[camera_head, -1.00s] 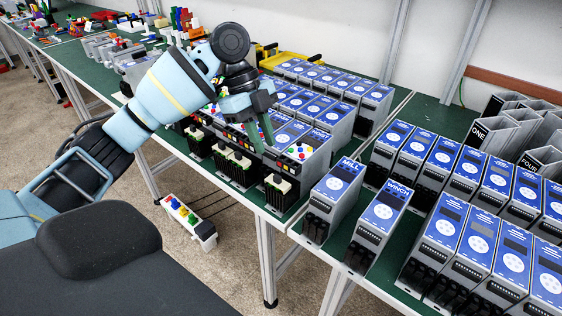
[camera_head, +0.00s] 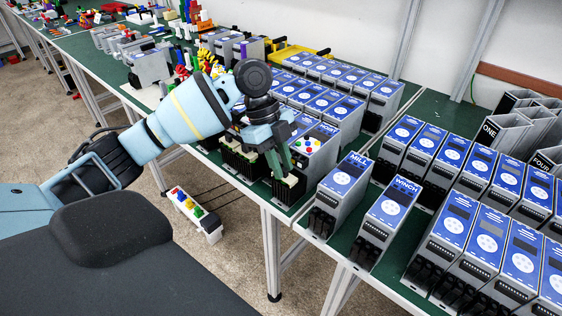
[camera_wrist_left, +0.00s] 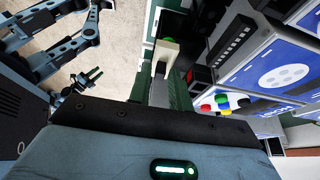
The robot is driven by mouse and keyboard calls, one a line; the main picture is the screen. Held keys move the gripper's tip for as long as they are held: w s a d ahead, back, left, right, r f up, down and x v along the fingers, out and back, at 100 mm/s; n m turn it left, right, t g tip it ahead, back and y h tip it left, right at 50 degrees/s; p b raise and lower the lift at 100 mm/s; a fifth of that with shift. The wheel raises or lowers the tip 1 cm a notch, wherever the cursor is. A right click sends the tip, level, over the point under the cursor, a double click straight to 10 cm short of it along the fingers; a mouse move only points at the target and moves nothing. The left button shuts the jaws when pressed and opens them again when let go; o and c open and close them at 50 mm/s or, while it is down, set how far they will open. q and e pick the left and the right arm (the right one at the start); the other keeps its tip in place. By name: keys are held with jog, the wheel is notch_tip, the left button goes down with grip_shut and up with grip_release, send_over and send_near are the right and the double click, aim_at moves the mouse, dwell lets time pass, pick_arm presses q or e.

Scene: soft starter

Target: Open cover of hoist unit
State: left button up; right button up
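My left gripper (camera_head: 281,167) points down at that front, fingers apart. In the left wrist view its fingers (camera_wrist_left: 163,92) lie around a pale upright piece (camera_wrist_left: 164,52); whether they touch it I cannot tell. The hoist cover is partly hidden by the gripper. My right gripper (camera_wrist_left: 88,78) shows small in the left wrist view, apparently open and empty over the floor.
The mill unit (camera_head: 341,190) and winch unit (camera_head: 386,217) stand to the right, with more blue-faced units behind. A pendant box (camera_head: 195,215) with coloured buttons hangs on cables below the bench edge. The floor in front is clear.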

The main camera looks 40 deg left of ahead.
pick_arm(q)
grip_shut()
pick_arm(e)
jog(key=shift+s+f, duration=0.1)
jog(key=shift+s, duration=0.25)
